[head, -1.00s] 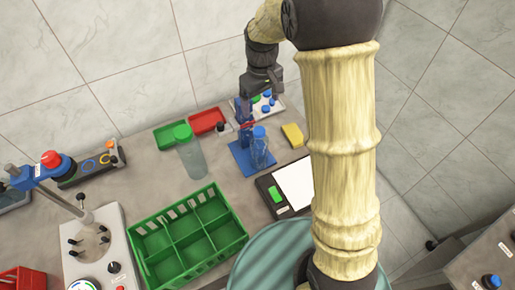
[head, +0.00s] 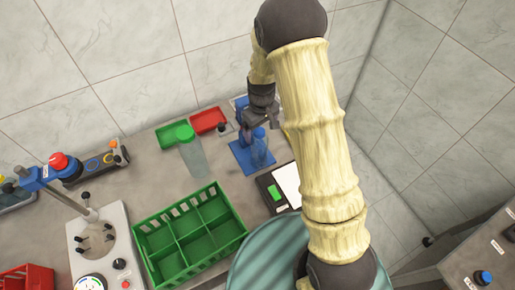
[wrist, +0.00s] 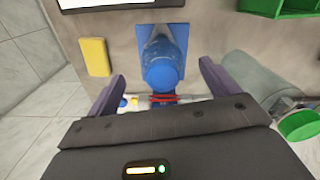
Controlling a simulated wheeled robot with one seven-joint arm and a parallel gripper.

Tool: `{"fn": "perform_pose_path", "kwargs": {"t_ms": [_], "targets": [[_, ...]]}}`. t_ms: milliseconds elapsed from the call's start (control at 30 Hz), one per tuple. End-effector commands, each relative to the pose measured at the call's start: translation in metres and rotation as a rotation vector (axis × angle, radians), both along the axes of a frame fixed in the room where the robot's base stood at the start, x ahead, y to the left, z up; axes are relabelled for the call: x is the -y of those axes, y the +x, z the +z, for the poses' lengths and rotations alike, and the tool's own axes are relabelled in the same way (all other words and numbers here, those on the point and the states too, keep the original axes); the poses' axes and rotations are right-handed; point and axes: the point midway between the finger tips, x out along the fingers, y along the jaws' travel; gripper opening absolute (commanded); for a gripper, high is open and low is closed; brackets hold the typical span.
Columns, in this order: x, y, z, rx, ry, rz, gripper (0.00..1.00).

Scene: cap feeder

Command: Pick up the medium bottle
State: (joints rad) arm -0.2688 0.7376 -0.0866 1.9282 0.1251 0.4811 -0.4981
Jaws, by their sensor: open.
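A clear bluish bottle with a blue cap (head: 259,149) stands upright on a blue stand (head: 239,153). A larger translucent bottle with a green cap (head: 191,154) stands to its left. The frames do not settle which one is the medium bottle. My gripper (head: 261,124) is open and low at the blue-capped bottle's top. In the wrist view, the blue cap (wrist: 164,75) lies between my two spread fingers, with a gap on each side. The bottle's lower body is partly hidden below its cap there. The green-capped bottle (wrist: 255,82) lies outside the right finger.
A green divided crate (head: 190,235) sits in front of the bottles. Green (head: 172,135) and red (head: 208,121) trays lie behind. A scale (head: 280,188) is close at the front right. A yellow block (wrist: 95,57) lies beside the stand.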

Motion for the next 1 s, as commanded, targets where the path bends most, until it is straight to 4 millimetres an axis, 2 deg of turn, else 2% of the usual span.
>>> {"fn": "perform_pose_path", "kwargs": {"t_ms": [367, 800, 1000], "targets": [[-0.001, 0.0, -0.004, -0.001, 0.0, 0.001, 0.87], [-0.005, 0.002, -0.048, -0.002, -0.001, 0.001, 0.87], [-0.005, 0.002, -0.052, 0.001, 0.0, 0.002, 0.87]]}}
